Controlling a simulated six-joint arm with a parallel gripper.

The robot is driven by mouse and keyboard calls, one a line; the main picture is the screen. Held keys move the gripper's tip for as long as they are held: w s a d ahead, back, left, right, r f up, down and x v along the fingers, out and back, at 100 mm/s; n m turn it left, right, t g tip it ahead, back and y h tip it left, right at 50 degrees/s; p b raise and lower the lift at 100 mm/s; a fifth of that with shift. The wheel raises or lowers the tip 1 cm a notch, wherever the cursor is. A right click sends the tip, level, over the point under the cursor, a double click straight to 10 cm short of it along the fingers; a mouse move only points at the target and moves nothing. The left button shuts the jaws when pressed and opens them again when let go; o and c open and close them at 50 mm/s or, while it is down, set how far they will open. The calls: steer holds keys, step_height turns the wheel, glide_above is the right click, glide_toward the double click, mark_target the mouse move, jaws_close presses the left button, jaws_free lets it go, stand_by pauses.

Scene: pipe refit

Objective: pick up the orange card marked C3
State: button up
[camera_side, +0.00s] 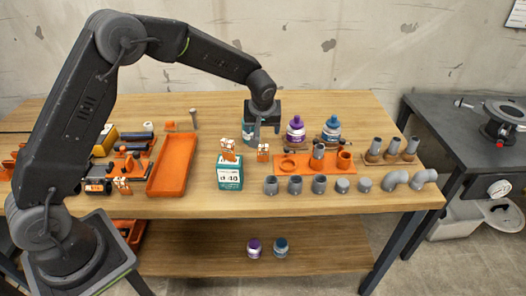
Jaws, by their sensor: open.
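Small orange-and-white cards stand on the wooden table, but their markings are too small to read, so I cannot tell which is C3. One card (263,153) stands right of a green box, and another card (227,144) is just behind that box. More card-like pieces (122,186) are at the left front. My gripper (257,139) points down over the middle of the table, open, just behind the card on the right. A teal-labelled container (248,135) is partly hidden behind the gripper.
The green box (230,179) stands at the front middle. An orange tray (172,165) lies left. Purple (296,131) and blue (331,131) bottles stand behind an orange fixture (289,164). Grey pipe fittings (319,184) line the front right. Tools crowd the left end.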

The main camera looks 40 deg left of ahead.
mark_target(263, 146)
steer(key=x, duration=1.3)
steer(key=shift+d+f, duration=0.1)
steer(key=shift+f, duration=0.4)
steer(key=shift+c, duration=0.3)
steer(key=c, duration=0.9)
steer(key=shift+r, duration=0.1)
steer(key=shift+c, duration=0.2)
